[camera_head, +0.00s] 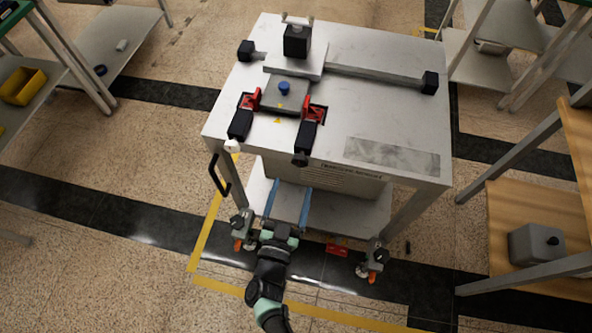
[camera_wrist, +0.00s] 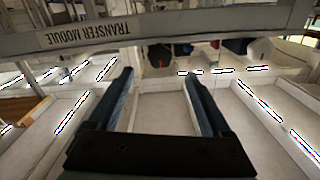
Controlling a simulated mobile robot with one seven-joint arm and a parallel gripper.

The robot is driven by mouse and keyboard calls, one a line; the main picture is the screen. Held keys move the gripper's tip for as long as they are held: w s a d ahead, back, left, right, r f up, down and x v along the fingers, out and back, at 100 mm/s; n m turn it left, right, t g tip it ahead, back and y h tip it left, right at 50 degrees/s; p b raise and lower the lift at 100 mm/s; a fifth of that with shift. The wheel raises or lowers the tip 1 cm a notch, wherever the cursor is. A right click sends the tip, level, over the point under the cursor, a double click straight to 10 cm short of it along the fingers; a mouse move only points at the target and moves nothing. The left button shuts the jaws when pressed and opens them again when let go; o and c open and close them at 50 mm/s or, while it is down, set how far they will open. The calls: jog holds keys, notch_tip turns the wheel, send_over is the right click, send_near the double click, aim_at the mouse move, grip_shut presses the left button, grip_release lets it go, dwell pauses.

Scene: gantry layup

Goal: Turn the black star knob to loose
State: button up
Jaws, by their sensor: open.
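A small dark knob (camera_head: 300,159), likely the black star knob, sits at the front edge of the grey worktable (camera_head: 235,110), by the right clamp's black handle. Its lobes and setting are too small to read. My gripper (camera_head: 287,205) is open, its two long blue fingers apart with nothing between them. It is in front of the table, below the knob in the picture, and not touching it. In the wrist view my gripper (camera_wrist: 157,77) points toward the table front, whose lettering appears upside down. Dark rounded parts show beyond the fingers; I cannot tell which is the knob.
Two red clamps (camera_head: 250,100) (camera_head: 313,108) with black handles hold a grey plate with a blue knob (camera_head: 284,88). A white ball (camera_head: 233,147) is at the table's front left. A black side handle (camera_head: 218,175) sticks out at left. A wooden bench (camera_head: 520,205) stands right.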

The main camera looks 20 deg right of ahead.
jog(key=v, duration=0.6)
jog(key=shift+w, duration=0.1)
dwell(0.3)
